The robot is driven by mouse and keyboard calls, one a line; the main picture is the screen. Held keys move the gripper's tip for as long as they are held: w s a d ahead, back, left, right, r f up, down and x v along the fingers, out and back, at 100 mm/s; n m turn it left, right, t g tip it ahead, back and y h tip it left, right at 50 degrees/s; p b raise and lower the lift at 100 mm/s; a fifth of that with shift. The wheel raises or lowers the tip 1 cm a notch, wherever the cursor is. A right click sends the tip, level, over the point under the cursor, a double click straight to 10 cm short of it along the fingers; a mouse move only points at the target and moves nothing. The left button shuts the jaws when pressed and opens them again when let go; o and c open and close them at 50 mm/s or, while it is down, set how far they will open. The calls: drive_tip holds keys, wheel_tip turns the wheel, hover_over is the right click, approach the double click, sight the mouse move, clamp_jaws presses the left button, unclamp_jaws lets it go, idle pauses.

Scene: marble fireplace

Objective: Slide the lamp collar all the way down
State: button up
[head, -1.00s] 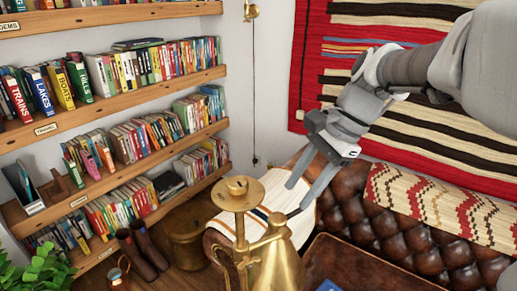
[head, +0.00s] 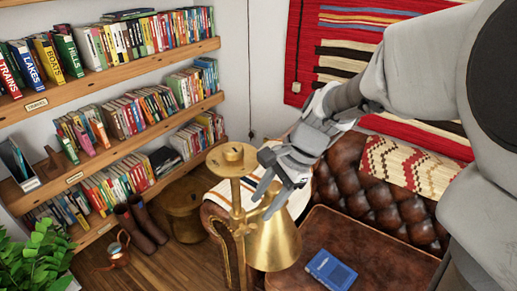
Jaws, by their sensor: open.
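The brass lamp has an upright post topped by a round cap (head: 231,157) in the head view. A cone-shaped brass shade (head: 275,244) hangs to the right of the post. The lamp collar (head: 238,214) appears to sit around the post below the cap, level with the top of the shade; its edges are hard to make out. My gripper (head: 264,206) is open, its fingers pointing down and left, just right of the post and over the shade's top. I cannot tell whether a finger touches the lamp. The fingers partly hide the shade's upper joint.
A brown leather sofa (head: 375,205) and a brown table (head: 385,262) with a blue book (head: 331,270) lie to the right. Wooden bookshelves (head: 110,178) stand at the left. A plant (head: 40,258) is at the lower left. Brown boots (head: 140,228) stand on the floor.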

drive_tip(key=shift+c, duration=0.2)
clamp_jaws()
idle(1.1)
